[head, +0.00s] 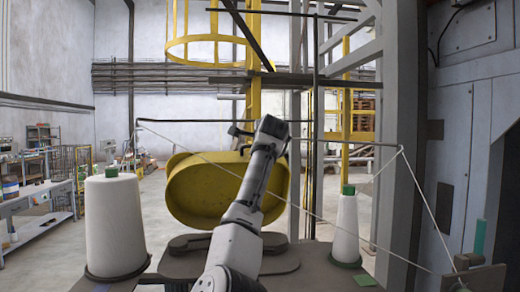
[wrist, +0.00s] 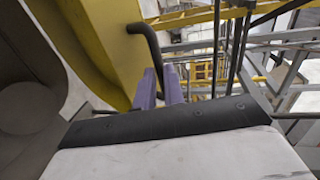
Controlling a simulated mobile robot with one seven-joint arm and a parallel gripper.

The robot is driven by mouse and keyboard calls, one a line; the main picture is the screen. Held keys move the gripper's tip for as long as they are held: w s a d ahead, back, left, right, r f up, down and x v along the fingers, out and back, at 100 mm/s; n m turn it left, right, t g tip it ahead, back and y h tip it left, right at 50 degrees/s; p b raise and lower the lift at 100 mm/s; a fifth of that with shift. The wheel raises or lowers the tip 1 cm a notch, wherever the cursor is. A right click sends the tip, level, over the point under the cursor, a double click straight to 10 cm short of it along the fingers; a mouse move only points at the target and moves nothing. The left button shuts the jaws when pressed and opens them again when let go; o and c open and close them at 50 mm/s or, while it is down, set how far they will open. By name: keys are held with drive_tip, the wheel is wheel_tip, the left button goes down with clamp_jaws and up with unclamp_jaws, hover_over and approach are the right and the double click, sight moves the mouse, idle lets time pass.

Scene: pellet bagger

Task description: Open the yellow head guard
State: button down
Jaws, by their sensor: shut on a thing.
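The yellow head guard (head: 212,190) is a rounded, deep cover in the middle of the head view, with its broad oval face towards me. Its yellow side also fills the upper left of the wrist view (wrist: 100,40). A black bent bar handle (wrist: 149,42) sticks out from the guard. My gripper (wrist: 160,88) has its two purple fingers shut on this handle, around its lower part. In the head view my arm crosses the guard's right part and hides the fingers. I cannot tell how far the guard is swung.
White thread cones stand at left (head: 114,225) and right (head: 345,230), with thin threads running above. A grey steel column (head: 398,130) and machine cabinet (head: 462,120) close off the right side. A workbench (head: 40,195) is far left. Open floor lies behind the left cone.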

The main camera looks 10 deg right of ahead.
drive_tip(key=shift+s+d+r, duration=0.15)
drive_tip(key=shift+r, duration=0.4)
drive_tip(key=c, duration=1.8)
unclamp_jaws()
drive_tip(key=o, duration=0.3)
drive_tip(key=shift+s+r, duration=0.15)
drive_tip(key=shift+s, duration=0.1)
drive_tip(key=b+v, duration=0.7)
drive_tip(key=v, duration=0.6)
drive_tip(key=shift+s+f+b, duration=0.25)
drive_tip(key=shift+s+b, duration=0.1)
drive_tip(key=shift+b, duration=0.05)
